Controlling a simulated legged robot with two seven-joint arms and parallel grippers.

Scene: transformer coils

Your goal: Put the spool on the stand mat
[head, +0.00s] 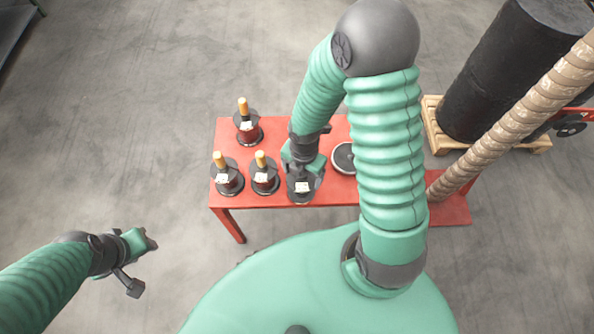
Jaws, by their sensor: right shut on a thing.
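My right gripper (303,168) points down over the front of the red table, shut on a dark spool (302,188) with a pale label. The gripper hides the spool's top; I cannot tell whether its base touches the table. My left gripper (143,263) is open and empty, off the table at the lower left.
Three more spools with orange tops stand on the table's left part: one at the back (247,128) and two in front (228,178), (264,178). The red table (285,132) has bare room behind the held spool. A black drum (500,75) stands on a pallet (437,135) at right.

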